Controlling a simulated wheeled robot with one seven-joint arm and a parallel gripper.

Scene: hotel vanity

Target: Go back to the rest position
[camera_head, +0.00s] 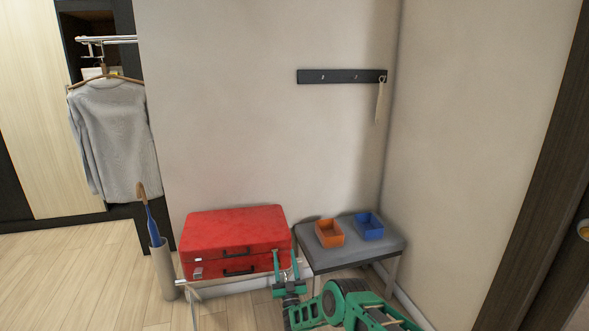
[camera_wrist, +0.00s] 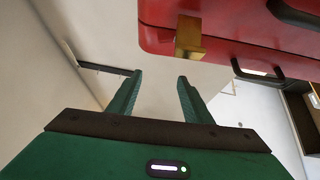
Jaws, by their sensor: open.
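My gripper (camera_head: 286,262) is green, open and empty. In the head view its fingers point up, in front of the right end of the red suitcase (camera_head: 235,236). In the wrist view the two fingers of my gripper (camera_wrist: 158,88) stand apart with nothing between them. The red suitcase (camera_wrist: 235,25) fills the top right there, with a brass latch and a dark handle, beyond the fingers. I cannot tell whether a finger touches it. My green arm reaches in from the lower right of the head view.
A grey bench (camera_head: 335,258) holds an orange box (camera_head: 329,233) and a blue box (camera_head: 369,227). A wall hook rail (camera_head: 320,76) has a tag (camera_head: 379,103) hanging. A grey sweater (camera_head: 115,135) hangs at left.

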